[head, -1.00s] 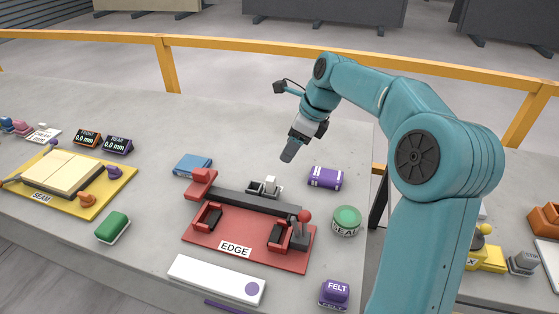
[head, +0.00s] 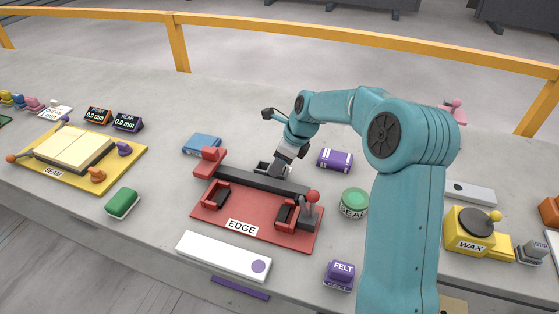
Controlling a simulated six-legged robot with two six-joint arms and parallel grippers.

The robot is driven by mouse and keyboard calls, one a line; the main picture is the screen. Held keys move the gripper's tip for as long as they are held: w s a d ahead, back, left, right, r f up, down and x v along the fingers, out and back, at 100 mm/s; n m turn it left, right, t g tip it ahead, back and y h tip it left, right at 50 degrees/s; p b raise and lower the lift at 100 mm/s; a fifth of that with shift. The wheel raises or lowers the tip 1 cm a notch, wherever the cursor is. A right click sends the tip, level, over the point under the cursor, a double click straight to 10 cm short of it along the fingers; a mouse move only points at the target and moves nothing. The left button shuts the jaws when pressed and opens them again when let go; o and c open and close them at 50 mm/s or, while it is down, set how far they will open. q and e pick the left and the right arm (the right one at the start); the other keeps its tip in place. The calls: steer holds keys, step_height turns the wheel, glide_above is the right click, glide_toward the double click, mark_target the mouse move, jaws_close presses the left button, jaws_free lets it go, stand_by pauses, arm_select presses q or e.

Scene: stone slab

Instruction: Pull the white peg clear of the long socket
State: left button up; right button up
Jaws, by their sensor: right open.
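My right gripper (head: 276,170) is open, pointing down just behind the long dark bar (head: 262,182) of the red EDGE fixture (head: 245,212). Its fingers are at a small dark-and-pale holder (head: 262,167) behind that bar. The small white peg-like piece seen there earlier is now mostly hidden by the gripper. I cannot tell whether the fingers touch it, or which part is the long socket. My left gripper is not in view.
A blue block (head: 202,144) and a purple block (head: 335,160) flank the gripper. A green-topped tin (head: 354,201) stands to the right. A long white box (head: 224,257) lies in front, with a purple FELT block (head: 340,275). The slab behind the gripper is clear.

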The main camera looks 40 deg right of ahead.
jaws_close()
steer(key=shift+r+p, duration=2.05)
steer(key=shift+r, duration=0.1)
steer(key=shift+r, duration=0.1)
step_height(320, 180, up, 6)
steer(key=p, duration=0.6)
